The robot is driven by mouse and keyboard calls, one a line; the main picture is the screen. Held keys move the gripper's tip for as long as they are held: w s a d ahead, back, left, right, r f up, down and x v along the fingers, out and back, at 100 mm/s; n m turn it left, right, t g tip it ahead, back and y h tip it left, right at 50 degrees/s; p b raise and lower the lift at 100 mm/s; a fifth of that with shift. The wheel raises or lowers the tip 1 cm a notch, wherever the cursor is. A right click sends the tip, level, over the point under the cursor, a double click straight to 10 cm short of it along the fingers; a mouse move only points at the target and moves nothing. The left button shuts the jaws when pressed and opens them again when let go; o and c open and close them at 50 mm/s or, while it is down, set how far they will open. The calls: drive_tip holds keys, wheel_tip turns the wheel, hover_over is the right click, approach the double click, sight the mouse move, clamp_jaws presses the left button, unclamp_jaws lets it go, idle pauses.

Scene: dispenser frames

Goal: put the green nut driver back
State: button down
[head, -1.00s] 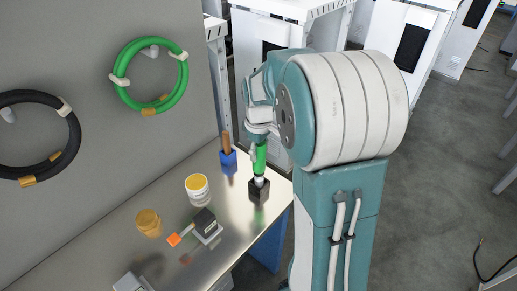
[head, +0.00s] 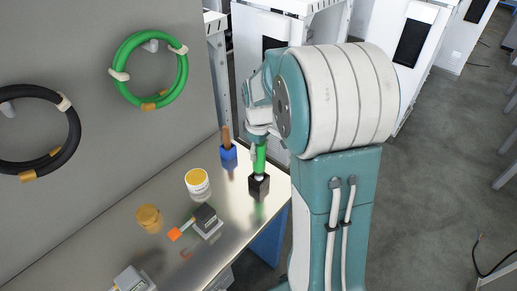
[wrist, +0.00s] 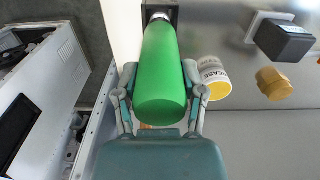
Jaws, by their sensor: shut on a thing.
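The green nut driver (head: 259,158) stands roughly upright at the right end of the metal bench, its lower end at a black block holder (head: 259,188). Only a little of its silver collar shows above the holder. In the wrist view the green handle (wrist: 160,75) fills the space between the fingers, with the collar meeting the black holder (wrist: 168,13). My gripper (wrist: 160,88) is shut on the handle, one finger on each side. In the head view my gripper (head: 257,134) is at the handle's top. The holder's opening is hidden.
A blue holder (head: 229,153) with a brown-handled tool stands just behind. Green (head: 150,70) and black hoses hang on the wall.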

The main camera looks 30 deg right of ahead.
drive_tip(key=shift+f, duration=0.75)
drive_tip(key=shift+c, duration=0.5)
unclamp_jaws()
wheel_tip(320, 180, up, 12)
drive_tip(key=shift+f, duration=0.1)
idle(0.4)
drive_tip(key=s+a+r+m+t, duration=0.2)
drive_tip(key=s+a, duration=0.4)
drive_tip(key=s, duration=0.3)
drive_tip(key=s+a+r+m+t, duration=0.1)
drive_tip(key=s+a+m+t, duration=0.1)
drive_tip(key=s+a, duration=0.4)
drive_tip(key=s+t, duration=0.1)
drive_tip(key=s, duration=0.3)
drive_tip(key=shift+a+r+m+t, duration=0.3)
drive_tip(key=shift+a+r+m, duration=0.05)
drive_tip(key=shift+m, duration=0.05)
